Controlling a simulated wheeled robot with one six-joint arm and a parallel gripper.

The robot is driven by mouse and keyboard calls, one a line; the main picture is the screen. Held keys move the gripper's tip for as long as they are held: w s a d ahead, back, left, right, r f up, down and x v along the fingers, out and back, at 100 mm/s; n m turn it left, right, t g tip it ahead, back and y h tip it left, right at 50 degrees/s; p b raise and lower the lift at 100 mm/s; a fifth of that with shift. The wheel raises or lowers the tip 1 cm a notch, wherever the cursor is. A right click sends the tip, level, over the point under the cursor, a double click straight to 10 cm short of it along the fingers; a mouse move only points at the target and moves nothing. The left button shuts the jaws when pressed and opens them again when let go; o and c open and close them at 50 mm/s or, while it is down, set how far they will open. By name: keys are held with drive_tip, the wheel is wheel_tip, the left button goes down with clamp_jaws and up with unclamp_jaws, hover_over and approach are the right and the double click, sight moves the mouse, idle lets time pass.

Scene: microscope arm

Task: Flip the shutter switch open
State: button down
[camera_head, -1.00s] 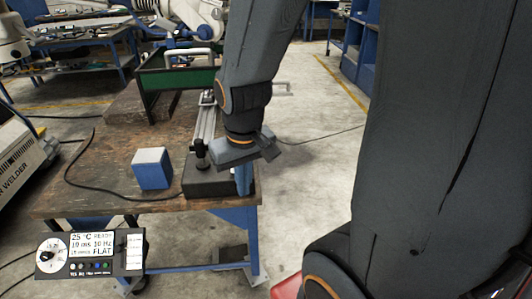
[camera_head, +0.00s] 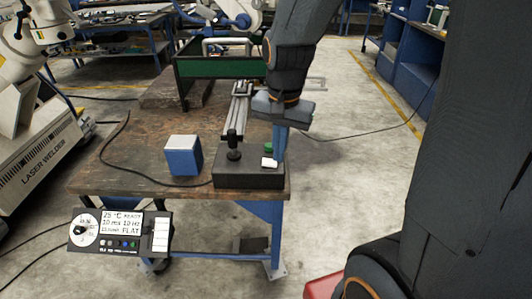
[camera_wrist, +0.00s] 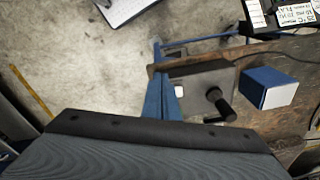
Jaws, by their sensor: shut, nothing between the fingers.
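A dark control box (camera_head: 235,180) sits at the front right corner of the wooden table. On its top are a white rocker-like piece (camera_head: 268,162) and a green piece (camera_head: 268,148), which may be the shutter switch; I cannot read any label. An upright black knob (camera_head: 232,145) stands on its left part. In the wrist view the gripper (camera_wrist: 164,78) is left of the white piece (camera_wrist: 179,91).
A blue block with a pale top (camera_head: 183,158) stands left of the box. A control panel with a dial and display (camera_head: 121,232) is at the table's front left. A metal rail (camera_head: 236,112) and a green-sided frame (camera_head: 222,66) stand behind. Open floor lies right of the table.

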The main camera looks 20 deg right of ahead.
drive_tip(key=w+r+m+g, duration=0.1)
drive_tip(key=w+r+m, duration=0.4)
drive_tip(key=w+m, duration=0.5)
drive_tip(key=m, duration=0.4)
drive_tip(key=shift+w, duration=0.4)
drive_tip(key=shift+s+d, duration=0.1)
drive_tip(key=shift+d, duration=0.05)
drive_tip(key=shift+s+d+r, duration=0.15)
drive_tip(key=shift+s+d, duration=0.05)
drive_tip(key=shift+d, duration=0.4)
wheel_tip(320, 180, up, 14)
drive_tip(key=d+p, duration=0.1)
drive_tip(key=d, duration=0.1)
drive_tip(key=shift+s+d, duration=0.3)
drive_tip(key=shift+s, duration=0.1)
